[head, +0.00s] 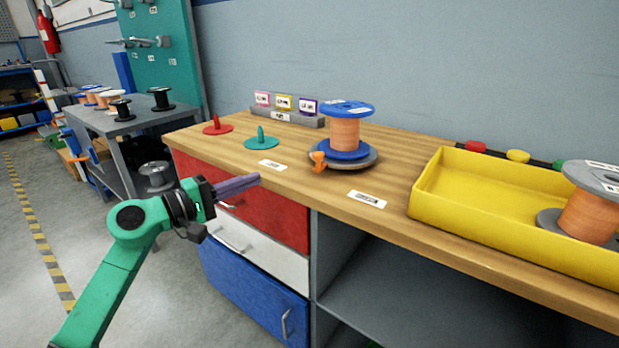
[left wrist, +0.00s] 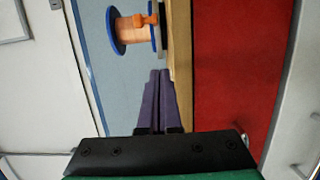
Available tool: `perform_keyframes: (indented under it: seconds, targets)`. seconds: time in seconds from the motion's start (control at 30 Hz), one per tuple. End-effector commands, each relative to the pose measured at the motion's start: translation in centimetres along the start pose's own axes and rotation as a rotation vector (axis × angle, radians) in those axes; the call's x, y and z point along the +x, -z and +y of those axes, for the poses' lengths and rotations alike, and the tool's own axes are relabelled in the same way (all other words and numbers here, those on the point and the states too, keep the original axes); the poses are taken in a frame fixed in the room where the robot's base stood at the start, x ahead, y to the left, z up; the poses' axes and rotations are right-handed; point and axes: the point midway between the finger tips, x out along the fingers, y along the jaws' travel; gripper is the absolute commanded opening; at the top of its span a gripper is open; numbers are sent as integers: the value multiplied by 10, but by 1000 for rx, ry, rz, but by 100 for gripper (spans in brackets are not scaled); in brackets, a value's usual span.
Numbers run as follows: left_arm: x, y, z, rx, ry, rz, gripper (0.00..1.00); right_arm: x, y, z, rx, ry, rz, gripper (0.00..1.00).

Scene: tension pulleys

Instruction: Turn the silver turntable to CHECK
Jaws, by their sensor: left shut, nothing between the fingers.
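The silver turntable (head: 366,158) is a grey disc on the wooden workbench. A blue-flanged spool (head: 345,135) wound with orange wire stands upright on it. An orange pointer (head: 318,158) sticks out at its front left. White labels lie on the bench left (head: 272,165) and right (head: 367,199) of the turntable; their text is too small to read. My left gripper (head: 257,178) is shut and empty at the bench's front edge, left of the turntable and apart from it. In the left wrist view its purple fingers (left wrist: 158,95) point toward the spool (left wrist: 132,30). My right gripper is not in view.
A yellow tray (head: 480,205) with a grey-flanged spool (head: 590,205) stands at the right. Red (head: 218,128) and green (head: 260,143) pegged discs and a label rack (head: 285,112) stand at the left and back. The bench between the gripper and turntable is mostly clear.

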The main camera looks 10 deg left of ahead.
Motion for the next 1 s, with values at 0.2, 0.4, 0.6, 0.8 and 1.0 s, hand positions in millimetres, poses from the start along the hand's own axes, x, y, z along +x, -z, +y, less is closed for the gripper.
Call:
perform_keyframes:
  seconds: [0.2,0.4,0.6,0.8,1.0]
  targets:
    - [36,0,7,-3,-6,-1,0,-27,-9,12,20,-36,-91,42]
    - [81,0,6,-2,-5,0,0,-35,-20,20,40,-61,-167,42]
    - [102,-24,5,0,0,-2,0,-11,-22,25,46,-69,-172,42]
    - [105,-39,2,-2,1,0,0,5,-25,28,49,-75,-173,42]
    - [105,-39,2,-1,0,1,0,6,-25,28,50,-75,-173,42]
